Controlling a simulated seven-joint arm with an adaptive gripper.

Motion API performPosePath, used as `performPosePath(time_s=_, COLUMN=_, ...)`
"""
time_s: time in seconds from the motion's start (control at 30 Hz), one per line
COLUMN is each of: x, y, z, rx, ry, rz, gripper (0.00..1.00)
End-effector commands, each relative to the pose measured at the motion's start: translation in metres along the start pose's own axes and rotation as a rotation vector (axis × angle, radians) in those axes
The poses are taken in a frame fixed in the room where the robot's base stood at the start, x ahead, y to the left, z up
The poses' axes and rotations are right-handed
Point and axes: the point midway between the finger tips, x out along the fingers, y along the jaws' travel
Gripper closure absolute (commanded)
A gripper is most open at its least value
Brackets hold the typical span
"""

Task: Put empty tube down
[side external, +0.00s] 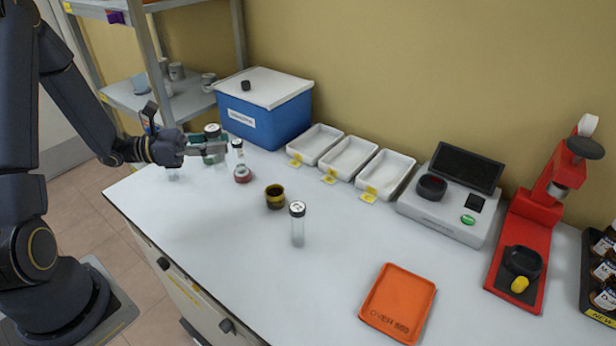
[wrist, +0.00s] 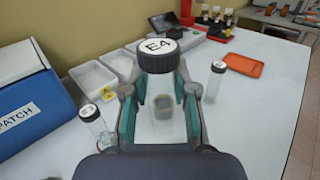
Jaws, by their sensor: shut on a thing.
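My gripper (side external: 212,148) is shut on a clear tube with a black cap marked E4 (wrist: 158,58). The tube is upright between the two fingers (wrist: 158,112) and looks empty; a brownish ring-like shape shows through its wall. In the side view its black cap (side external: 212,130) stands above the fingers, over the left back part of the bench. Whether its base touches the bench is hard to tell. Another capped clear tube (side external: 298,225) stands upright in mid-bench, and a further one (side external: 238,150) stands just right of my gripper.
A blue lidded box (side external: 265,115) stands behind my gripper. A red-rimmed round item (side external: 243,174) and a brass-coloured cup (side external: 275,197) are close by. White trays (side external: 348,158), a grey instrument (side external: 445,215), a red press (side external: 525,245) and an orange tray (side external: 398,303) lie rightward. The front bench is clear.

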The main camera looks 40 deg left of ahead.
Motion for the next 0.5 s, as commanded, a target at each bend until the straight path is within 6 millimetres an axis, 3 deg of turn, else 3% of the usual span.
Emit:
performPosePath(time_s=0.2, x=0.0, y=-0.001, z=0.046, rx=0.008, ry=0.001, rz=0.0, gripper=0.87)
performPosePath(time_s=0.37, x=0.0, y=-0.001, z=0.07, rx=0.006, ry=0.001, rz=0.0, gripper=0.87)
performPosePath(time_s=0.5, x=0.026, y=-0.016, z=0.071, rx=0.001, ry=-0.009, rz=-0.046, gripper=0.87)
